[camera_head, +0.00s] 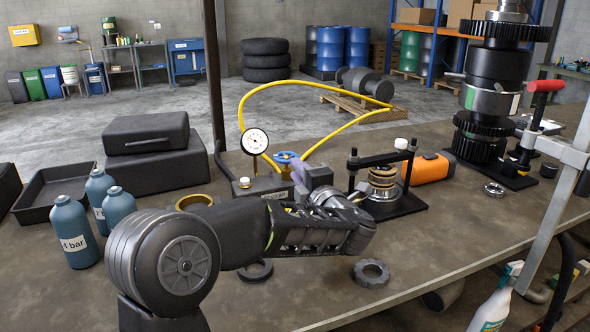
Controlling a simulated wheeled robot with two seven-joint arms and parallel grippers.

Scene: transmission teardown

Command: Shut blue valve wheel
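The blue valve wheel (284,156) sits on top of a dark block (262,184) beside a round white pressure gauge (255,141). My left arm reaches in from the lower left across the table. My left gripper (298,172) is just right of and below the wheel, close to it; I cannot tell whether it touches. The gripper's fingers are small and partly hidden, so their opening is unclear. The lower part of the wheel is partly hidden. My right gripper is not in view.
A yellow hose (252,95) arches behind the valve. A black clamp frame (386,205) with a bearing stack stands to the right, near an orange box (428,168). Blue bottles (72,232) and a black case (146,133) are left.

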